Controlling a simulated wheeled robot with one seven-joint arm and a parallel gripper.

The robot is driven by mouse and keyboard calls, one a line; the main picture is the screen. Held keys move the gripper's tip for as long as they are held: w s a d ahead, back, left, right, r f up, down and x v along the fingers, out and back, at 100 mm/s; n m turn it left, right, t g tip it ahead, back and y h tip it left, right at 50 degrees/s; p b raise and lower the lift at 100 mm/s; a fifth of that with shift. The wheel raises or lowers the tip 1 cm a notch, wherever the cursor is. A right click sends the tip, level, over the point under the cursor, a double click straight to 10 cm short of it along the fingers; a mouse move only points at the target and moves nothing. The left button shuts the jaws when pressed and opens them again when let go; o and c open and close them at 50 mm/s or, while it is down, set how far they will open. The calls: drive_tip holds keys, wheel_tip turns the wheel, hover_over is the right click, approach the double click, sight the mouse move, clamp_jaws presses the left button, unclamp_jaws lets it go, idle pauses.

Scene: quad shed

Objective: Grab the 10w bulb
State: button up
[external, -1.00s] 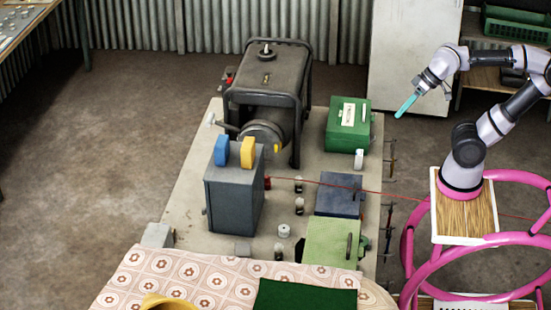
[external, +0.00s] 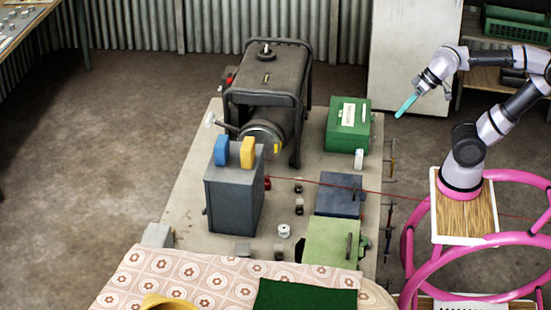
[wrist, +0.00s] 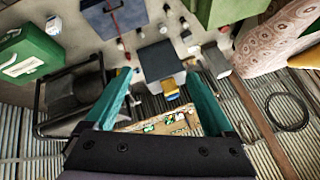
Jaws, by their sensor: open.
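My gripper (external: 405,106) is open and empty, with teal fingers, held in the air to the right of the workbench. In the wrist view its two fingers (wrist: 158,76) are spread apart with nothing between them. Small bulb-like pieces stand on the bench between the grey box and the dark blue box: one upper piece (external: 298,186) and one lower piece (external: 298,208). A pale bulb-like piece (external: 210,119) is at the bench's left edge. No wattage marking is readable, so I cannot tell which is the 10w bulb.
The bench (external: 185,195) carries a dark generator (external: 268,85), a grey box (external: 232,198) with blue and yellow tops, a green box (external: 347,125), a dark blue box (external: 339,195), a light green box (external: 331,243) and a white spool (external: 284,231). A thin red line crosses rightward.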

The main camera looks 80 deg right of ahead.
drive_tip(key=w+d+f+m+g+y, duration=0.25)
drive_tip(key=w+f+m, duration=0.3)
drive_tip(key=w, duration=0.45)
drive_tip(key=w+d+f+m+g+y, duration=0.1)
drive_tip(key=w+f+m+g+y, duration=0.15)
drive_tip(key=w+f+m, duration=0.6)
drive_tip(key=w+d+f+m+g+y, duration=0.2)
drive_tip(key=w+d+f+m, duration=0.2)
drive_tip(key=w+f, duration=0.55)
drive_tip(key=m+t+y, duration=0.1)
drive_tip(key=m+y, duration=0.1)
drive_tip(key=m, duration=0.6)
approach(299, 205)
drive_tip(key=shift+w+f, duration=0.15)
drive_tip(key=shift+f, duration=0.75)
drive_tip(key=x, duration=0.5)
drive_tip(key=shift+w+a+r, duration=0.1)
drive_tip(key=shift+a+r, duration=0.1)
clamp_jaws()
